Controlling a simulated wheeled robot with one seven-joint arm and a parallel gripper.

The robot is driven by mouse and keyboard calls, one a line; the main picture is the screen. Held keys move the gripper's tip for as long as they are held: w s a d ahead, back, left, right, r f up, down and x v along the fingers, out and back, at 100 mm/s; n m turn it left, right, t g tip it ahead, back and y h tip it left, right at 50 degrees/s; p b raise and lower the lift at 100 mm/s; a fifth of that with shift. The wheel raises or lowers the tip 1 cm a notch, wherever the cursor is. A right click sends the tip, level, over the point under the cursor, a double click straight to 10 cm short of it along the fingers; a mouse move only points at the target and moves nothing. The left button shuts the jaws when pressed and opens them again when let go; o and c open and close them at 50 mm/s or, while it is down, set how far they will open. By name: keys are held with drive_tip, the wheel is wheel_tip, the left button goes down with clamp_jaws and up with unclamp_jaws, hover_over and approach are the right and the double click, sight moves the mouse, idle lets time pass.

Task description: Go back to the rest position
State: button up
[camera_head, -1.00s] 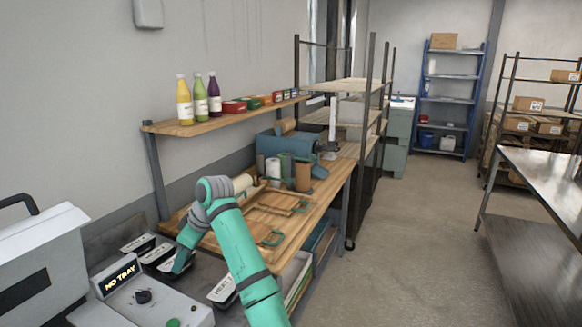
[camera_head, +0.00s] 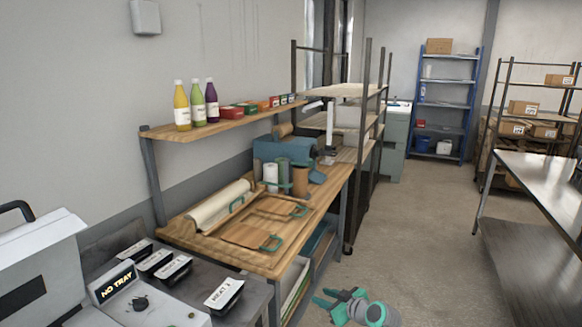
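My gripper (camera_head: 320,298) is low at the bottom middle, folded back with my arm beside the front of the wooden bench. Its two teal fingers look apart, with nothing seen between them. Part of my arm is cut off by the lower picture edge. Three black trays with pale labelled tops stand in a row on the grey counter: a left one (camera_head: 135,250), a middle one (camera_head: 155,262) and a right one (camera_head: 174,269). Another such tray (camera_head: 223,294) lies apart, nearer the counter's right end. My gripper touches none of them.
A sealing machine (camera_head: 38,262) with a "NO TRAY" display (camera_head: 116,282) stands at the left. The wooden bench (camera_head: 190,240) holds boards, a paper roll and cups. A shelf (camera_head: 225,127) above carries bottles. A steel table (camera_head: 540,185) stands right; the floor (camera_head: 410,245) between is clear.

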drive_tip(key=s+a+f+m+t+h, duration=0.2)
drive_tip(key=s+a+f+m, duration=0.2)
drive_tip(key=s+a+f, duration=0.8)
drive_tip(key=s+a+f+m+t+h, duration=0.15)
drive_tip(key=s+f, duration=0.25)
drive_tip(key=s, duration=0.4)
drive_tip(key=s+a+f+m+h, duration=0.1)
drive_tip(key=s+a+f+m, duration=0.15)
drive_tip(key=s, duration=0.55)
drive_tip(key=s+d+r+m+h, duration=0.1)
drive_tip(key=s+r, duration=0.1)
drive_tip(key=s, duration=0.9)
drive_tip(key=s+d+r+m+h, duration=0.1)
drive_tip(key=s+d+h, duration=0.1)
drive_tip(key=s, duration=0.8)
drive_tip(key=s+d+r+n+t, duration=0.1)
drive_tip(key=s+d+r, duration=0.1)
drive_tip(key=s+r, duration=1.1)
drive_tip(key=shift+s+d+r+t, duration=0.25)
drive_tip(key=shift+s+r+t, duration=0.1)
drive_tip(key=shift+r, duration=0.25)
